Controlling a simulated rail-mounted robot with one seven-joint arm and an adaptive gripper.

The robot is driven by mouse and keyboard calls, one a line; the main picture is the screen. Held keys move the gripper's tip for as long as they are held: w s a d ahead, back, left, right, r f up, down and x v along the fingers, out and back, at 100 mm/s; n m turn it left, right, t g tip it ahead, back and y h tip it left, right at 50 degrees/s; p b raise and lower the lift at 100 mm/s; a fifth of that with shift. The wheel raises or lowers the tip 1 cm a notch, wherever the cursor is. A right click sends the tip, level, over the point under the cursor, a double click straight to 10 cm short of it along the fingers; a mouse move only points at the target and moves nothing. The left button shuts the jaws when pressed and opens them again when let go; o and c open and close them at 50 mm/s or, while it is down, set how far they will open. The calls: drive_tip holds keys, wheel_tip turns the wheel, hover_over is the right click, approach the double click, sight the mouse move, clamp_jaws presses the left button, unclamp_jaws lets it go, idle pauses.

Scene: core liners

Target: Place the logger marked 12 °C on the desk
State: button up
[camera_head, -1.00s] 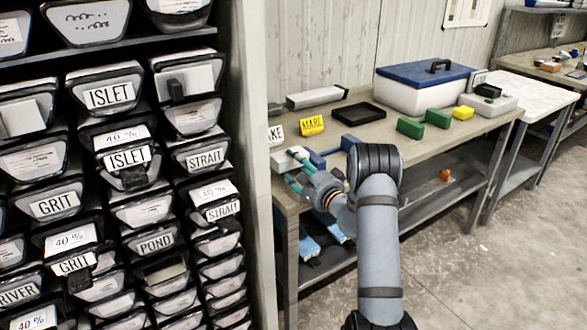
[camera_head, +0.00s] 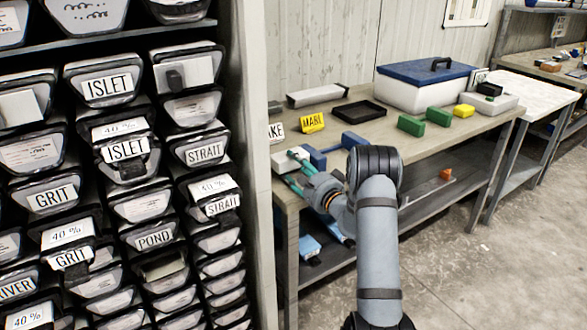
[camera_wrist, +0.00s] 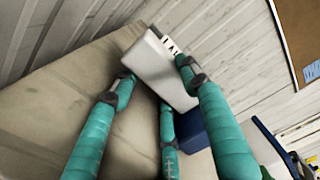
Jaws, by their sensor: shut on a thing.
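My gripper (camera_head: 292,168) has teal fingers and is at the near left end of the desk (camera_head: 415,140). It is shut on a white block-shaped thing (camera_head: 283,160), probably the logger. In the wrist view the white thing (camera_wrist: 163,70) is tilted between the fingertips (camera_wrist: 156,76). No 12 °C mark can be read on it. I cannot tell whether it touches the desk top. A blue block (camera_head: 317,157) stands just right of the fingers.
A yellow MARL sign (camera_head: 312,122), a black tray (camera_head: 360,112), green blocks (camera_head: 411,126) and a blue-lidded box (camera_head: 425,90) stand on the desk. A rack of labelled bins (camera_head: 130,170) fills the left. The front middle of the desk top is mostly clear.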

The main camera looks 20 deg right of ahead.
drive_tip(key=o, duration=0.9)
drive_tip(key=shift+f, duration=0.25)
drive_tip(key=o, duration=0.4)
drive_tip(key=shift+s+a+f, duration=0.1)
drive_tip(key=shift+o, duration=0.2)
drive_tip(key=shift+f, duration=0.1)
drive_tip(key=shift+r+p, duration=0.45)
drive_tip(key=shift+p, duration=0.1)
drive_tip(key=s+d+b, duration=0.1)
drive_tip(key=s+b, duration=0.1)
drive_tip(key=s, duration=0.9)
drive_tip(key=shift+s+d+r+b, duration=0.3)
drive_tip(key=shift+s+d+r, duration=0.05)
drive_tip(key=shift+d+r, duration=0.05)
